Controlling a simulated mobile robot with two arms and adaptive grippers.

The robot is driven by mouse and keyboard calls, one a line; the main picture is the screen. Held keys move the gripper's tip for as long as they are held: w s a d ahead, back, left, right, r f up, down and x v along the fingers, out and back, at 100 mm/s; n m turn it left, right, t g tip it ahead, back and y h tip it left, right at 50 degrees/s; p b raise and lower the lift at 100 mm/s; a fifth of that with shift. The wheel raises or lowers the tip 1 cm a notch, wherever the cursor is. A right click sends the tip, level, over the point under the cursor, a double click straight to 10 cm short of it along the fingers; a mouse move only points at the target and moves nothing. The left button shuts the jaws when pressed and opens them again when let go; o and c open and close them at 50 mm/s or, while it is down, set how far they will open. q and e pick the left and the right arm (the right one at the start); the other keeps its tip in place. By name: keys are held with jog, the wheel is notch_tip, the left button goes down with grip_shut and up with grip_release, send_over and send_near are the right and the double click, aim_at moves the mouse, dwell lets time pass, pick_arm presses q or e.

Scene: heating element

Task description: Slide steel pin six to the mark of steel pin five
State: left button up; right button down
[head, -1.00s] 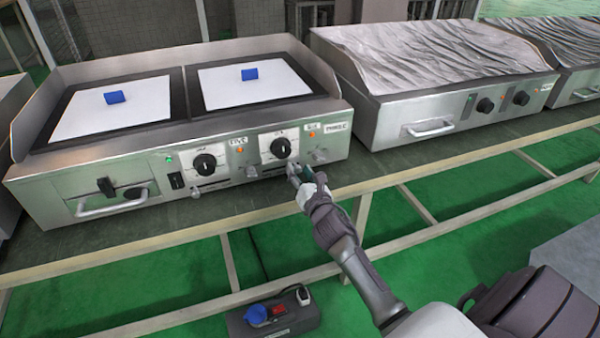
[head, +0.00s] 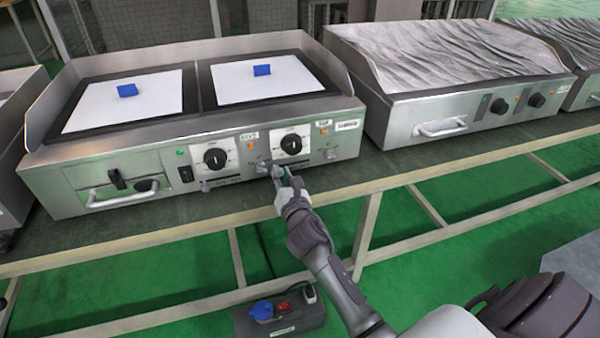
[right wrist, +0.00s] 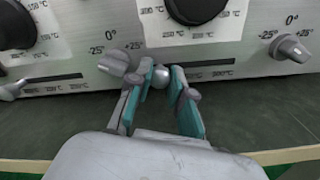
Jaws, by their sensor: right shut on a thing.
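Steel pin six (right wrist: 161,77) is a small rounded metal knob on the right-hand slot of the griddle's front panel. My right gripper (head: 281,177) is at the panel below the right dial. In the right wrist view its teal-padded fingers (right wrist: 166,86) are around pin six, shut on it. The slot shows bare to the right of the pin. Steel pin five (right wrist: 12,90) stands at the left end of the left-hand slot, at the picture's edge; it is small in the head view (head: 206,186). The scale marks beside pin six are partly hidden by the fingers. My left gripper is not in view.
A silver offset knob (right wrist: 113,62) sits close to the left finger; another (right wrist: 287,47) is farther right. The black right dial (head: 291,144) is above the gripper. The dark tabletop (head: 230,200) is clear in front. A second griddle (head: 440,100) stands to the right.

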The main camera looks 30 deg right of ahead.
jog(key=shift+a, duration=0.3)
jog(key=c, duration=1)
grip_release()
jog(key=shift+a, duration=0.1)
jog(key=shift+c, duration=0.2)
jog(key=v, duration=0.8)
jog(key=shift+f, duration=0.1)
